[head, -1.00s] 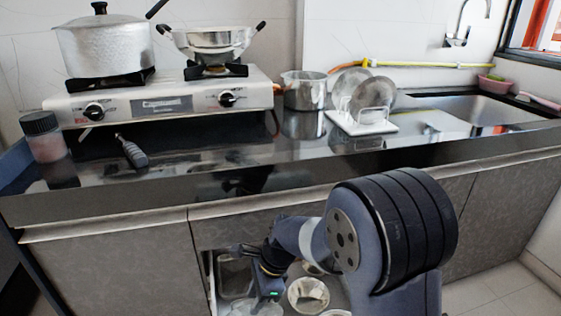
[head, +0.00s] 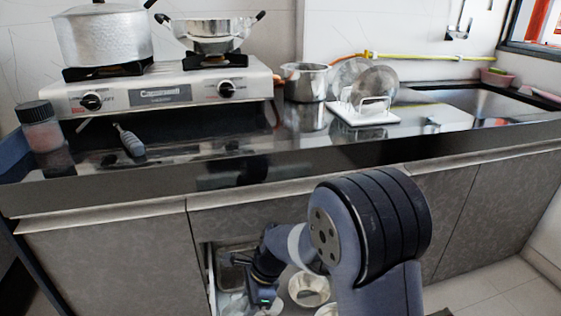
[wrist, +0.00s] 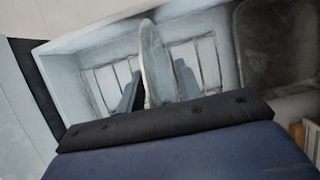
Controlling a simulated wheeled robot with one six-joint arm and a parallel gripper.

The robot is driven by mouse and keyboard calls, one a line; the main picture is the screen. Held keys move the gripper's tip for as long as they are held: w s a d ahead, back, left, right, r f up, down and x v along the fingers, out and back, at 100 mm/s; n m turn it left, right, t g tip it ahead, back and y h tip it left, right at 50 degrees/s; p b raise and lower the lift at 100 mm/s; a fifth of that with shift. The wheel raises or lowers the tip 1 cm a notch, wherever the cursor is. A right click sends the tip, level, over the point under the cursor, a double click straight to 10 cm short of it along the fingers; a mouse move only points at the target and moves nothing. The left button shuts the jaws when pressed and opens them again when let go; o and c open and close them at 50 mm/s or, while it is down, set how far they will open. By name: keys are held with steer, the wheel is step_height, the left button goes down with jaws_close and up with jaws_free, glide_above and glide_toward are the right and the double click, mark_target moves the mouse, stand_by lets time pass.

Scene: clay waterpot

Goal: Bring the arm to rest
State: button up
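My arm reaches down from the right into the open drawer below the counter, seen in the head view. My gripper (wrist: 158,88) shows in the wrist view with its two dark fingers apart, so it looks open. A pale round disc (wrist: 153,55), like a plate or lid, stands nearly on edge between the fingers. Whether it touches them I cannot tell. In the head view the fingertips are hidden behind my wrist, low in the drawer. The light-walled drawer (wrist: 85,55) with slatted racks lies beyond the fingers.
A bowl (head: 309,289) sits in the drawer right of my wrist. The counter front (head: 110,190) runs just above. On the counter stand a stove (head: 160,95) with pots, a jar (head: 40,127) and a dish rack (head: 362,116).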

step_height(320, 180, up, 12)
steer(key=p, duration=0.5)
steer(key=w+d+r+n+g+h+p, duration=0.1)
steer(key=d+r+n+p, duration=0.6)
steer(key=p, duration=1.1)
steer(key=w+d+r+n+g+h+p, duration=0.1)
steer(key=w+d+r+n+p, duration=0.3)
steer(key=d+r+p, duration=1)
steer(key=shift+d+r+n+g+p, duration=0.2)
steer(key=shift+r+n+g+p, duration=0.3)
steer(key=shift+r+n+p, duration=1.2)
steer(key=shift+w+f+h, duration=0.1)
steer(key=shift+h, duration=0.2)
